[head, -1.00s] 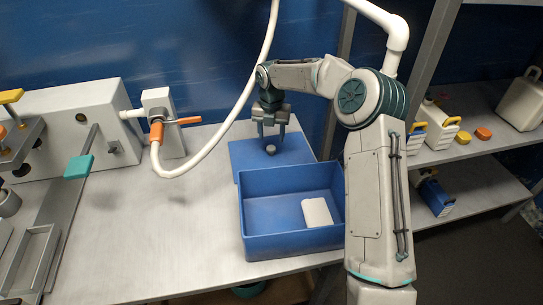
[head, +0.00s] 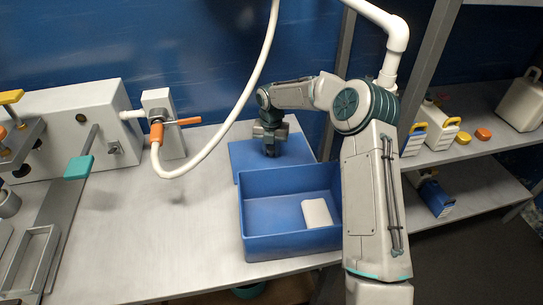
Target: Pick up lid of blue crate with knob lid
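The blue lid (head: 300,149) lies flat on the bench behind the open blue crate (head: 276,181). Its front edge is hidden behind the crate's back wall. My gripper (head: 270,151) points straight down at the lid's small dark knob, low over the lid's middle. Its fingers look close together around the knob, which they mostly hide. The crate stands without a cover and holds a white block (head: 317,213) on its floor.
A white hose (head: 222,135) loops down left of my gripper to an orange-handled valve (head: 157,130). A clamp apparatus stands at the far left. Shelves (head: 475,160) with bottles are at right. The bench (head: 180,225) left of the crate is clear.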

